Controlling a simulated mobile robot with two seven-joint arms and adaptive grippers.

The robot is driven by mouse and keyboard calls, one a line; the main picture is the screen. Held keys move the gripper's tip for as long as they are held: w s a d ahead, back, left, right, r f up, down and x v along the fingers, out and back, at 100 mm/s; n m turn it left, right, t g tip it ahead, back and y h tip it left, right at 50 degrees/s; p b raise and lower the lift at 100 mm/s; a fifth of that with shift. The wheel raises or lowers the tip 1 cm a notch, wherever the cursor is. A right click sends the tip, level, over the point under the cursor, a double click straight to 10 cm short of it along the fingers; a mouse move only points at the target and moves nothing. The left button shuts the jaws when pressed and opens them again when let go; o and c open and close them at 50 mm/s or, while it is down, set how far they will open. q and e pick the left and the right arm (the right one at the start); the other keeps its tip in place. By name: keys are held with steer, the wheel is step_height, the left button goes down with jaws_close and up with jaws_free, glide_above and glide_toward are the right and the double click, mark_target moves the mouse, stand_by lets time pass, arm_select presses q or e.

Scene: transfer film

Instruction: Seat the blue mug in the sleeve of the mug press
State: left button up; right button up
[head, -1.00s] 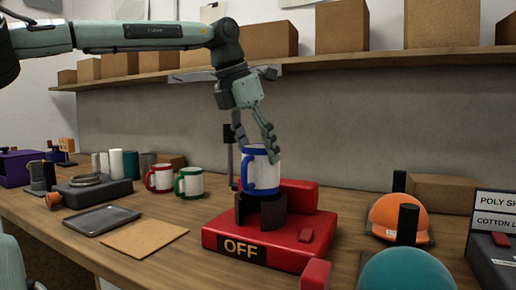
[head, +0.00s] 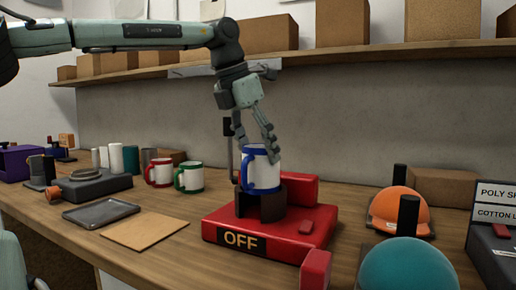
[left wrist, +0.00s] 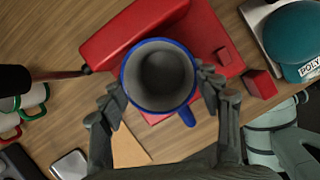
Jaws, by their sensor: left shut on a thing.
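The blue mug (head: 266,174) is white with a blue rim, handle and base. It is about upright over the dark curved sleeve (head: 271,207) of the red mug press (head: 290,239). Its base is at the sleeve's top edge; I cannot tell whether it is inside. My left gripper (head: 258,150) is shut on the mug near its rim, coming from above. In the left wrist view, the mug's round opening (left wrist: 160,75) sits between the two fingers, and it looks empty. The mug hides the sleeve there. My right gripper is not in view.
The press has an "OFF" sign (head: 241,241) in front. A red-trimmed mug (head: 160,173) and a green-trimmed mug (head: 190,178) stand left, behind a grey tray (head: 101,213) and brown sheet (head: 145,229). An orange cap (head: 399,208) and teal cap (head: 408,268) are right.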

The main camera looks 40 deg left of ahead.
mark_target(258, 173)
arm_select(q)
steer(key=shift+f+b, duration=1.7)
steer(key=shift+f, duration=0.95)
steer(key=o, duration=2)
steer(key=shift+r, duration=0.1)
steer(key=shift+c, duration=0.2)
steer(key=v, duration=1.2)
